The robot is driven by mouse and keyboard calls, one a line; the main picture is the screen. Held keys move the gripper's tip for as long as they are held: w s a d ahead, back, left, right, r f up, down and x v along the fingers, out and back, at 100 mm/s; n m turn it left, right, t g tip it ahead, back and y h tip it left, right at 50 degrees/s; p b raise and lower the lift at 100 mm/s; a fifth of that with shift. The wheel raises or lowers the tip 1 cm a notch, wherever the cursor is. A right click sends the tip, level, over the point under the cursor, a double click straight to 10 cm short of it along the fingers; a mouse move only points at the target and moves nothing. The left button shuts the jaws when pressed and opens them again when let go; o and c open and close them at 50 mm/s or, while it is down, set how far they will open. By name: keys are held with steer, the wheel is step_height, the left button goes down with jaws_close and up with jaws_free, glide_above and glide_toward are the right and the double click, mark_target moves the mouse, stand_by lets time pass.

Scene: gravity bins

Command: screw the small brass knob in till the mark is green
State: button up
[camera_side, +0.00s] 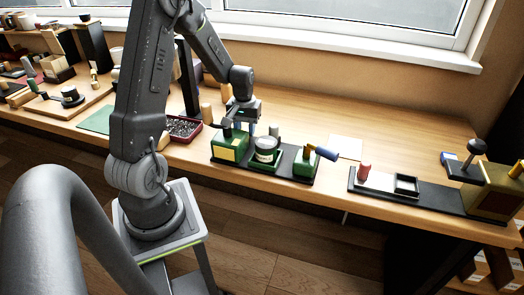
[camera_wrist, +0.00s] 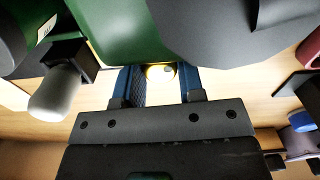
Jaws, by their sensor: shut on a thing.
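The small brass knob (camera_wrist: 160,72) shows in the wrist view between the two blue fingers of my gripper (camera_wrist: 159,84), beside a green housing (camera_wrist: 115,25). My gripper is shut on the knob, and only part of the knob's end is visible. In the side view my gripper (camera_side: 243,119) is low behind the left green block (camera_side: 229,148), which has a yellow label. The knob is hidden in that view. I cannot make out the mark or its colour in either view.
The black base (camera_side: 280,172) also carries a round white-and-dark jar (camera_side: 265,149) and another green block (camera_side: 304,161) with a blue-handled part (camera_side: 326,153). A red tray of small parts (camera_side: 184,128) lies to the left. A black fixture board (camera_side: 430,191) lies to the right.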

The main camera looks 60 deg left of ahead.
steer(key=shift+c, duration=1.3)
steer(key=shift+m, duration=1.6)
steer(key=o, duration=0.9)
steer(key=n, duration=0.6)
